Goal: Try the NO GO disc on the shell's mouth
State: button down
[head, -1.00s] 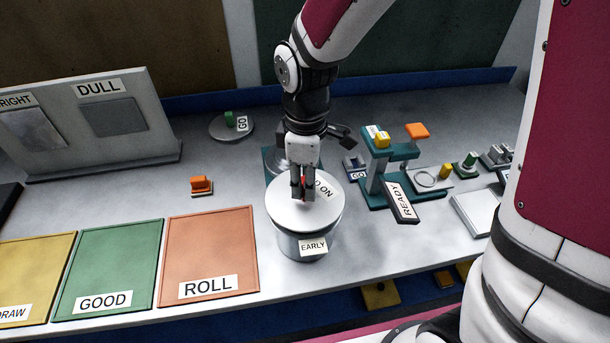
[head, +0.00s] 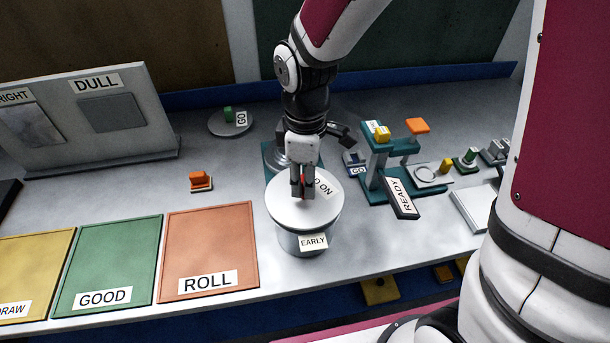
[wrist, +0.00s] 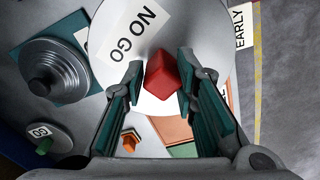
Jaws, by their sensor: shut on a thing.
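The pale round NO GO disc (head: 320,215) lies flat across the top of the grey shell (head: 288,238), which carries an EARLY tag (head: 313,242). The disc hides the shell's mouth, and I cannot tell whether it touches the rim or hovers just over it. My gripper (head: 302,190) points down onto the disc, shut on its red knob. In the wrist view the red knob (wrist: 163,76) sits between the two fingers, and the NO GO label (wrist: 130,30) shows beside it.
A GO disc (head: 232,123) lies at the back. A teal stand with a READY sign (head: 402,198) is to the right. An orange block (head: 201,181) and the GOOD (head: 110,265) and ROLL (head: 210,245) mats are to the left. Clear table lies between.

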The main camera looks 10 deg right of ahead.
jog(key=shift+f, duration=0.15)
jog(key=c, duration=1.2)
grip_release()
notch_tip(320, 180, up, 12)
jog(key=s+d+r+m+t, duration=0.5)
jog(key=s+d+r+m, duration=0.3)
jog(key=s+d+m, duration=0.2)
jog(key=s+m, duration=0.2)
jog(key=m, duration=0.1)
jog(key=shift+s+d+m+t, duration=0.3)
jog(key=shift+m, duration=0.1)
